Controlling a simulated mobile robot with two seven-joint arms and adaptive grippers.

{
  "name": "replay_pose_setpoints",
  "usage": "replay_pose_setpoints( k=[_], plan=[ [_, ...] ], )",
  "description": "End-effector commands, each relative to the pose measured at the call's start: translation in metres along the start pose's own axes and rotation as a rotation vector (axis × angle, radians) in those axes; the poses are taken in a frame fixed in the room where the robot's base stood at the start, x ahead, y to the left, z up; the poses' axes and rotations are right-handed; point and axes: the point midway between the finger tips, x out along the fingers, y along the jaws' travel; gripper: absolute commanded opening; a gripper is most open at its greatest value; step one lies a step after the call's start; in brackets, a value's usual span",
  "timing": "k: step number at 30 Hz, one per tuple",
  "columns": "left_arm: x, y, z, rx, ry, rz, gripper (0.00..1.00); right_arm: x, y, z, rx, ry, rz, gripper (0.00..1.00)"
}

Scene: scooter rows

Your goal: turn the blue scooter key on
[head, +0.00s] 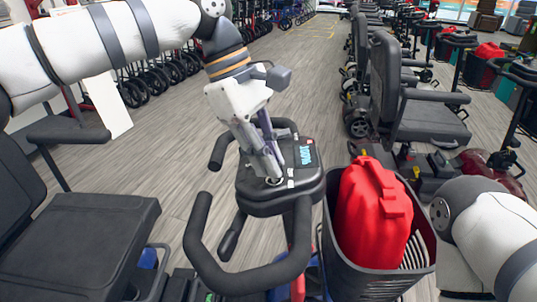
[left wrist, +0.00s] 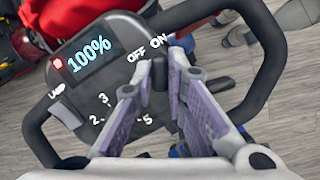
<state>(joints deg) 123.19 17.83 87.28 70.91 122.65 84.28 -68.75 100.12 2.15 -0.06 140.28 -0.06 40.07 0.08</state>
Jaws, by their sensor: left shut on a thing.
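The scooter's dark console (head: 255,188) stands in the middle of the head view, with looped handlebars and blue bodywork low beneath it. In the left wrist view the console shows a lit display (left wrist: 88,55) reading 100%, and OFF and ON labels. My left gripper (head: 273,177) points down onto the console. Its purple-padded fingers (left wrist: 160,75) are closed around a small dark key (left wrist: 160,72) just below the OFF and ON labels. The fingers hide part of the key, so its exact angle is hard to tell. My right gripper is out of view.
A dark basket (head: 376,279) holding a red jerrycan (head: 372,213) is right of the console. A black seat (head: 75,240) is at left. More scooters (head: 405,95) line the right. The wooden aisle floor (head: 262,90) behind is open.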

Motion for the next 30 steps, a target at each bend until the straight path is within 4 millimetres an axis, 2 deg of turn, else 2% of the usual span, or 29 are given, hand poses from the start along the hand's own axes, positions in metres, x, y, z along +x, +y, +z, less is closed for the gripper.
replay_pose_setpoints(
  k=[4,5,6,7,17,20,27,30],
  plan=[
    [0.001,0.0,0.0,0.003,0.002,-0.002,0.0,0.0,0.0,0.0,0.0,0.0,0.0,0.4],
    [0.001,0.0,0.0,0.003,0.002,-0.002,0.2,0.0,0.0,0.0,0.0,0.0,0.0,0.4],
    [0.001,0.0,0.0,0.002,0.002,-0.002,0.29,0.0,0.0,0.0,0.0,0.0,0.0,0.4],
    [0.001,0.0,0.0,0.002,0.001,-0.002,0.33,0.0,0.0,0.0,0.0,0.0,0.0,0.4],
    [-0.004,0.0,0.0,0.0,0.001,0.001,0.33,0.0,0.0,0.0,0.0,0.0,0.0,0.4],
    [-0.023,0.001,0.0,-0.001,0.001,0.004,0.33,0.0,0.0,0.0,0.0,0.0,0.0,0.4],
    [-0.087,0.001,0.0,-0.001,0.001,0.002,0.33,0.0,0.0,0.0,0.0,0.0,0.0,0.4],
    [-0.106,0.001,0.0,-0.001,0.002,0.001,0.33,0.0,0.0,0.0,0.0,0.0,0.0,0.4]
  ],
)
